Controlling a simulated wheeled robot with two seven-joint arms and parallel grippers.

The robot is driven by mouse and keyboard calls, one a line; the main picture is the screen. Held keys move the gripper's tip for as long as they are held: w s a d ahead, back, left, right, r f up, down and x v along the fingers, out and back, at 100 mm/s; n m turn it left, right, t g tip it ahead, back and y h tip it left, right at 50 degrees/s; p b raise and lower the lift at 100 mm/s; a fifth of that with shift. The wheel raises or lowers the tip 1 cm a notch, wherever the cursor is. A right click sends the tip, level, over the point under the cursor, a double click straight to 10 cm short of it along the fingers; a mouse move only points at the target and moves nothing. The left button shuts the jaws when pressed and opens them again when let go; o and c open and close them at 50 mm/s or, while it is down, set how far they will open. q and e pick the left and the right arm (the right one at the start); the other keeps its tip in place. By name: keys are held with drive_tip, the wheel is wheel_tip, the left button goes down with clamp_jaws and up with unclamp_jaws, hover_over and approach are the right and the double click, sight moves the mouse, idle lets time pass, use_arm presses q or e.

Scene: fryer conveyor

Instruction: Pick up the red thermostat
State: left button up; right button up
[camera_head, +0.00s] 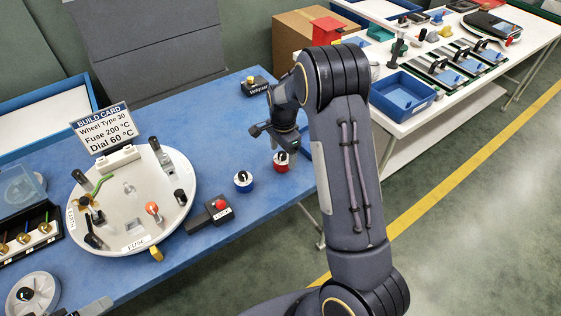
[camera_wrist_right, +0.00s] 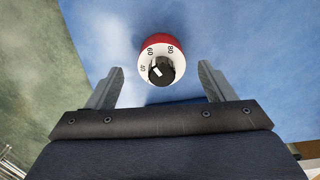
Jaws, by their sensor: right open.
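The red thermostat (camera_head: 281,167) stands on the blue table near its right edge. It has a red body, a white dial face and a black knob. In the right wrist view the thermostat (camera_wrist_right: 158,41) shows dial numbers 60 and 80 and appears between the fingertips, with space on both sides. My right gripper (camera_head: 276,138) is open above and just behind it, pointing down. In the wrist view the open jaws (camera_wrist_right: 160,70) hold nothing. A grey piece at the bottom left of the head view may be my left gripper (camera_head: 92,308); its jaws are unclear.
A blue thermostat (camera_head: 243,186) stands left of the red one. A red-button box (camera_head: 219,209), a round white plate (camera_head: 120,225) with parts and a build card (camera_head: 102,130) reading "Dial 60 °C" are further left. A black-and-yellow button box (camera_head: 255,87) stands behind.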

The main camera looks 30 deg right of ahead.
sight(280, 167)
wheel_tip(280, 167, down, 4)
drive_tip(key=shift+w+r, duration=0.1)
drive_tip(key=shift+r, duration=0.15)
drive_tip(key=shift+a, duration=0.1)
drive_tip(key=c, duration=1.1)
drive_tip(key=shift+r, duration=0.1)
